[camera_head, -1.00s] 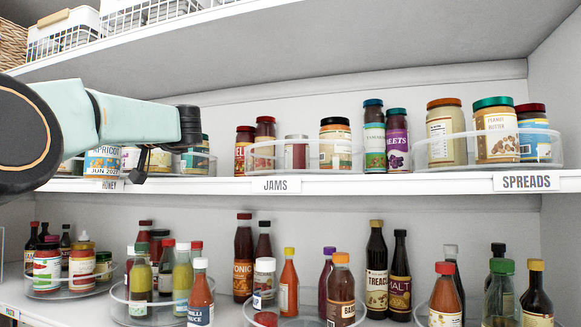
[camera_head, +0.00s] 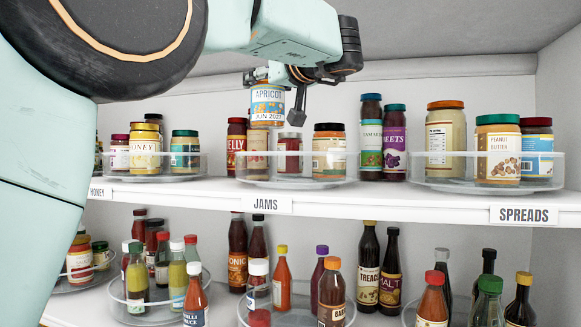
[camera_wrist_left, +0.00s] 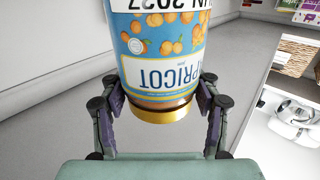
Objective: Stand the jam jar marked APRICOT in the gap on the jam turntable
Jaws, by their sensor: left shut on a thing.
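The APRICOT jam jar (camera_head: 267,106) has a blue label with orange fruit. It hangs upright in my left gripper (camera_head: 281,98), above the back left part of the jam turntable (camera_head: 293,183). In the left wrist view the fingers close on both sides of the jar (camera_wrist_left: 163,45) near its gold lid (camera_wrist_left: 160,112). The clear-rimmed turntable stands above the JAMS label and bears a small red jar (camera_head: 289,155) and a black-lidded jar (camera_head: 329,155). A jar (camera_head: 258,150) shows just below the APRICOT jar. My right gripper is not in view.
The honey turntable (camera_head: 190,178) is at left and the spreads turntable (camera_head: 455,186) at right. Tall purple (camera_head: 394,150) and green-labelled (camera_head: 371,150) jars stand between jams and spreads. The upper shelf's underside (camera_head: 430,35) is overhead. Sauce bottles fill the shelf below.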

